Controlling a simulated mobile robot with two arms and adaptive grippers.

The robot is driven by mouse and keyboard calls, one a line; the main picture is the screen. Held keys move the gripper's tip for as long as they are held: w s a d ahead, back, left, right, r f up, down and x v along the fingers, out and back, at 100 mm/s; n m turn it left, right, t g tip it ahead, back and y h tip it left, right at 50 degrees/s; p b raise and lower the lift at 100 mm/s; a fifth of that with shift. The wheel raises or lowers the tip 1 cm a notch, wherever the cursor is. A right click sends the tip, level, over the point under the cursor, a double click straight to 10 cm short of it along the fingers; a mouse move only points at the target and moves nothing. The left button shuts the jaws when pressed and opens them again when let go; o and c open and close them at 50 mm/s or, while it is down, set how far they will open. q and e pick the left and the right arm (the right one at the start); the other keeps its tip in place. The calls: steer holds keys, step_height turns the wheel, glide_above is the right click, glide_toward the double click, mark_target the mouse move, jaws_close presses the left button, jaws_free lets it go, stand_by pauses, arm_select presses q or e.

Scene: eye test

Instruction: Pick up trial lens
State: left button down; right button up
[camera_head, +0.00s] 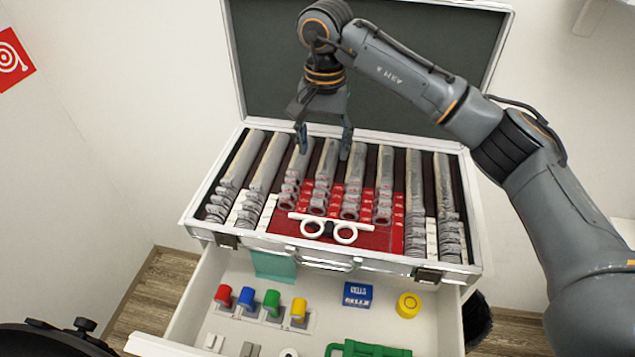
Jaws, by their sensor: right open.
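Many trial lenses stand in rows in an open silver-edged case (195,205). Some lenses with red rims (349,213) fill the middle rows. Lenses with grey or clear rims stand in the left rows (216,212) and right rows (449,246). A white trial frame (328,229) with two round rings lies at the front middle, on a red panel. My right gripper (324,153) points down over the back of the middle rows. Its two fingers are apart with nothing seen between them. I cannot tell whether the fingertips touch any lens. My left gripper is not in view.
The case lid (270,60) stands open behind the lenses. Below the case, an open white drawer (200,290) holds red, blue, green and yellow pieces, a blue box (357,294), a yellow roll (408,305) and a green item (368,349). A dark bin (477,318) stands at right.

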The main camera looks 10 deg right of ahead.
mark_target(322, 182)
steer(key=f, duration=0.3)
steer(key=f+p, duration=0.1)
steer(key=f, duration=0.2)
steer(key=shift+s+a+p, duration=0.15)
steer(key=shift+a+p, duration=0.05)
steer(key=shift+p, duration=0.1)
steer(key=f, duration=0.1)
steer(key=f+p, duration=0.1)
steer(key=f, duration=0.1)
steer(key=shift+s+f, duration=0.25)
steer(key=shift+s, duration=0.1)
steer(key=shift+f, duration=0.35)
steer(key=c, duration=0.8)
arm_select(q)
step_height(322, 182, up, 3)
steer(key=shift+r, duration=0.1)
arm_select(e)
steer(key=shift+c, duration=0.2)
